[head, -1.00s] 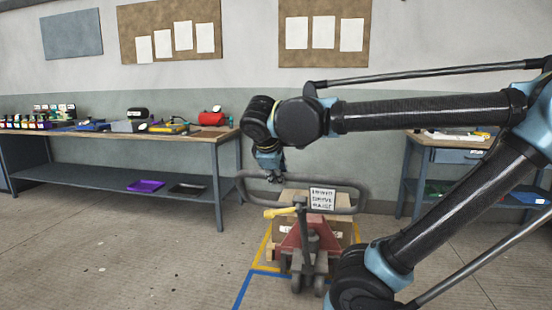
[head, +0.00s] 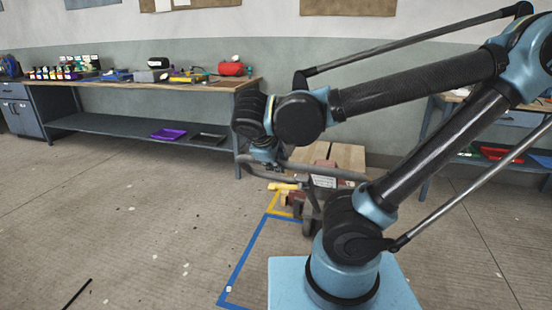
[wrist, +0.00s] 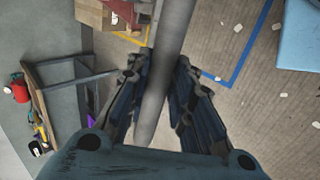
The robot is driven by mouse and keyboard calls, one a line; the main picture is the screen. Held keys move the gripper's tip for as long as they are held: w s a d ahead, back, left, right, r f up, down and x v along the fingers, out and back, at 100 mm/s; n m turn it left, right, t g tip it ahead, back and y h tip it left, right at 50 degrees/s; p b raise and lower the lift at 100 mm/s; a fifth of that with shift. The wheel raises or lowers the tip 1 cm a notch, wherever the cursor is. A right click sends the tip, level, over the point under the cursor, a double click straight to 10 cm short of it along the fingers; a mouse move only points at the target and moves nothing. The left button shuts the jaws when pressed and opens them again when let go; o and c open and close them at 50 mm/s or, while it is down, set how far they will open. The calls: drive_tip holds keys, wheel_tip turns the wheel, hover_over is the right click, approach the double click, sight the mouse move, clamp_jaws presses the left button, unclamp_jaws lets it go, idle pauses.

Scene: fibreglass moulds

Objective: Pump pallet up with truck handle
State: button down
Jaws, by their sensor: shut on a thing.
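The pallet truck's grey loop handle (head: 345,174) leans out toward me, with a white label (head: 323,181) and a yellow lever (head: 284,187). My gripper (head: 266,163) is at the left part of the loop. In the wrist view my gripper (wrist: 161,85) has its two fingers on either side of the grey handle bar (wrist: 172,38), shut on it. The red truck body (head: 292,204) is partly hidden by my arm. Light wooden boards or a box (head: 345,154) show behind the handle; the pallet underneath cannot be made out.
A long workbench (head: 110,83) with tools and bins stands along the left wall. Another bench (head: 470,125) is at the right behind my arm. Yellow and blue tape (head: 240,265) marks the floor by the truck.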

drive_tip(key=c, duration=1.4)
unclamp_jaws()
drive_tip(key=v, duration=1.1)
drive_tip(key=shift+r, duration=0.45)
